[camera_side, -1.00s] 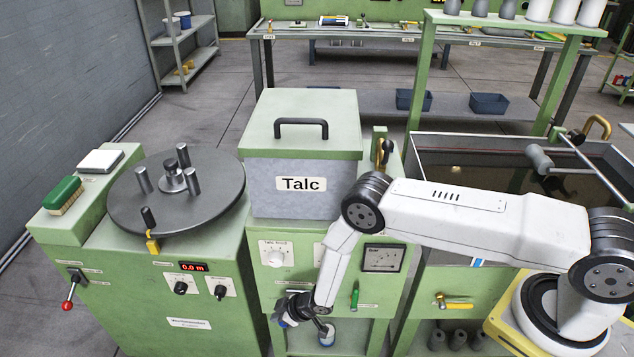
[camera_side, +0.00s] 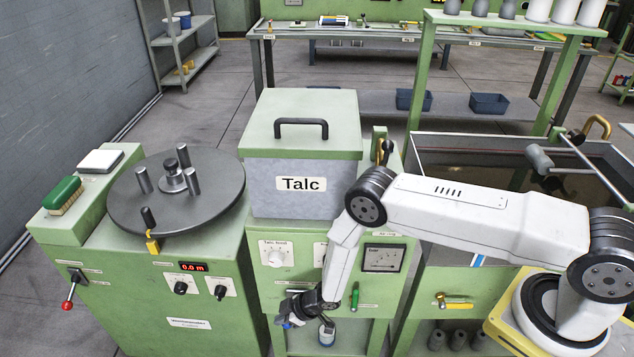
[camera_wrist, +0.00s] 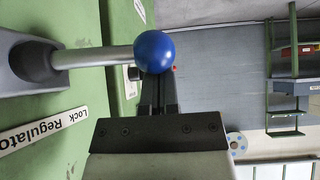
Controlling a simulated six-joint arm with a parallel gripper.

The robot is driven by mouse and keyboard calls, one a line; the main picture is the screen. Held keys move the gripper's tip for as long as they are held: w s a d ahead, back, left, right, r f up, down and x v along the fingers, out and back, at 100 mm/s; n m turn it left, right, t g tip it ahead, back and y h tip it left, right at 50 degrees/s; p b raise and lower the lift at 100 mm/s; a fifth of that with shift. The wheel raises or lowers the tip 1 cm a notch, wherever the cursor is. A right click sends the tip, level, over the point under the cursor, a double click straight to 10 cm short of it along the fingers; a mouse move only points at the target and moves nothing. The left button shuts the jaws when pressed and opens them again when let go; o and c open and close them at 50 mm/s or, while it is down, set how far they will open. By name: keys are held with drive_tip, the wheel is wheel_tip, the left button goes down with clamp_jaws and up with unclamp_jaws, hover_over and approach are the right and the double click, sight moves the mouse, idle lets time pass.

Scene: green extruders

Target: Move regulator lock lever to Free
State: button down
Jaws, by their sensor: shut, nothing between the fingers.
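The regulator lock lever shows in the wrist view as a blue ball knob (camera_wrist: 154,51) on a metal rod (camera_wrist: 95,57). The rod comes out of a dark grey mount (camera_wrist: 30,62) on a green panel. A white label (camera_wrist: 45,130) reading "Lock" and "Regulato" lies beside it; the rest is cut off. My gripper (camera_wrist: 158,85) is shut and empty, its fingertips right at the knob and partly hidden by it; I cannot tell if they touch. In the side view my gripper (camera_side: 288,318) is low at the front of the talc machine, and the lever is mostly hidden there.
The talc box (camera_side: 300,180) stands above the panel. A green-handled lever (camera_side: 355,298) is right of my gripper. The winder cabinet (camera_side: 195,290) is to the left.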

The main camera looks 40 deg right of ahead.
drive_tip(key=shift+s+d+f+n+g+y, duration=0.1)
drive_tip(key=shift+s+d+n+g+y, duration=0.25)
drive_tip(key=shift+s+n, duration=0.35)
drive_tip(key=s+d, duration=0.3)
drive_tip(key=shift+s+d, duration=0.1)
drive_tip(key=shift+s+d, duration=0.1)
drive_tip(key=shift+s, duration=0.05)
idle(0.4)
drive_tip(key=shift+a, duration=0.2)
drive_tip(key=w+a, duration=0.1)
drive_tip(key=a, duration=0.3)
drive_tip(key=s+d+r, duration=0.1)
drive_tip(key=d+r, duration=0.6)
drive_tip(key=r, duration=0.1)
drive_tip(key=shift+r, duration=0.2)
idle(0.3)
